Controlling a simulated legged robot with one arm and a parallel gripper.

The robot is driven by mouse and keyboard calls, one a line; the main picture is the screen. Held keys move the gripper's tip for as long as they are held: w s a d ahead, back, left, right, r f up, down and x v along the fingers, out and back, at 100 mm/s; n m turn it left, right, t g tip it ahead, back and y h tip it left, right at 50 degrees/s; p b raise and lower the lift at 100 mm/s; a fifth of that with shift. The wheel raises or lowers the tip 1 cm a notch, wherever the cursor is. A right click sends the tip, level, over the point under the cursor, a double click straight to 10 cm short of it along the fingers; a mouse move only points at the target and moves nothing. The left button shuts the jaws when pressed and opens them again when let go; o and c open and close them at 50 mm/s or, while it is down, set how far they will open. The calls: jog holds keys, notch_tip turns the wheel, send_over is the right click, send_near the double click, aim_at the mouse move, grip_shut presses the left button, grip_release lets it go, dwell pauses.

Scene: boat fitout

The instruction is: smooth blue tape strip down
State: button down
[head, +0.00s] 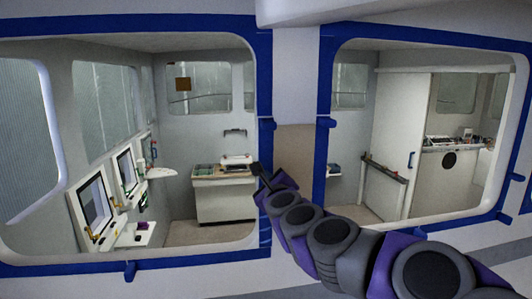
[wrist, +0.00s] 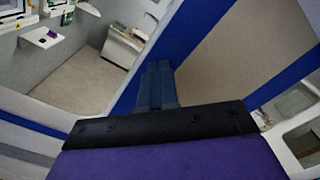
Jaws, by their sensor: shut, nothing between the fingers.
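Blue tape strips frame both windows on the pale wall. The left window's tape (head: 264,80) has an upright run along its right side. The right window's tape (head: 325,85) runs parallel to it. My gripper (head: 257,168) is shut and empty, reaching up to the lower part of the left window's right-hand run. In the wrist view the shut fingers (wrist: 157,70) overlap a blue tape strip (wrist: 205,35) that runs diagonally behind them. I cannot tell whether the fingertips touch it. My arm hides part of the tape below the gripper.
Short blue tabs stick out from the tape, one below the left window (head: 129,270) and one below the right window (head: 422,232). A tan panel (head: 294,150) lies between the upright runs. A cabin with a counter (head: 225,200) and wall screens shows through the left window.

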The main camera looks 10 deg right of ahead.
jog(key=shift+f, duration=0.15)
notch_tip(320, 180, down, 3)
jog(key=b, duration=0.3)
jog(key=shift+w, duration=0.15)
jog(key=shift+f, duration=0.1)
notch_tip(320, 180, down, 2)
jog(key=shift+f+b, duration=0.1)
jog(key=shift+b, duration=0.8)
